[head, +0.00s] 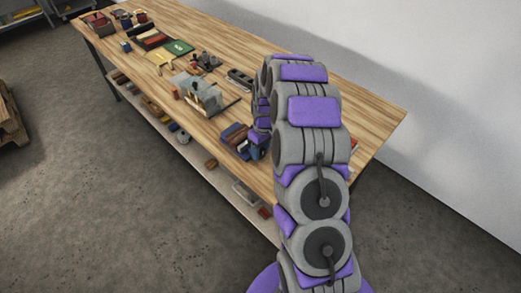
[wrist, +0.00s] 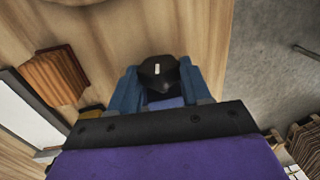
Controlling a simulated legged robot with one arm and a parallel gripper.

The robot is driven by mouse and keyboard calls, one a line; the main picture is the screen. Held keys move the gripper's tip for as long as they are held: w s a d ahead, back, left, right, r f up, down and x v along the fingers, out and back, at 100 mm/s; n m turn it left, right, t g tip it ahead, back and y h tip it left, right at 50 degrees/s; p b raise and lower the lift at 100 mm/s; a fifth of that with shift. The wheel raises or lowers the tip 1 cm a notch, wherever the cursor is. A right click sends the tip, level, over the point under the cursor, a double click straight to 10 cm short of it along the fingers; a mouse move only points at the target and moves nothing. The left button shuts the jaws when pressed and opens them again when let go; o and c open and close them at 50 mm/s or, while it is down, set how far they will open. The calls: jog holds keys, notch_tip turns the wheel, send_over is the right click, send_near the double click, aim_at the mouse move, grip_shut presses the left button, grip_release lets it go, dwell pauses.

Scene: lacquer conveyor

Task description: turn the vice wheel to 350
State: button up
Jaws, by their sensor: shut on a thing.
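In the wrist view a black, many-sided wheel or knob (wrist: 158,82) with a short white mark on its face sits between the blue fingers of my gripper (wrist: 167,88). I take it to be the vice wheel. The fingers are shut on its two sides. The white mark stands nearly upright in the picture, and I can read no number or scale. In the head view my gripper (head: 256,148) is low over the near part of the workbench, mostly behind my own arm. The wheel cannot be made out there, and the vice body is not clearly visible.
The wooden workbench (head: 350,110) carries a green board (head: 179,47) and several small tools farther off. The bench edge and grey floor (wrist: 270,60) are to the right.

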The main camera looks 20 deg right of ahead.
jog(key=shift+w, duration=0.1)
dwell(0.6)
jog(key=o, duration=1.1)
jog(key=shift+c, duration=0.2)
notch_tip(320, 180, up, 17)
jog(key=d+p, duration=0.2)
jog(key=p, duration=0.1)
jog(key=shift+w, duration=0.4)
